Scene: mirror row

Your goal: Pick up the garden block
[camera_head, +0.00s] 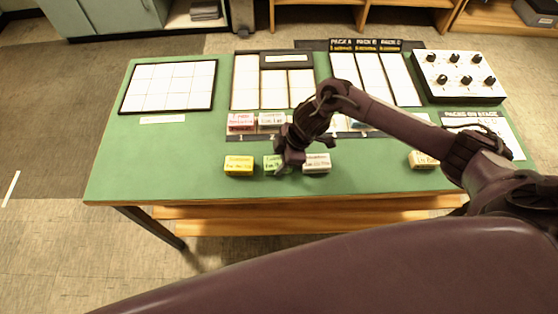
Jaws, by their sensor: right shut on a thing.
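My right gripper (285,163) reaches down from the right to the front of the green table. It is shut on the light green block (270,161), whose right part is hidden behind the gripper. The block's label is too small to read, so I cannot confirm it is the garden block. I cannot tell whether it touches the table top. A yellow block (239,166) sits to its left and a whitish block (317,163) close on its right. My left gripper is out of view.
A numbered row strip (258,136) behind holds a pink-red block (240,122) and a pale block (271,120); my arm hides part of it. A tan block (423,160) sits at the right. White-celled boards (170,86) and a knob box (457,75) stand at the back.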

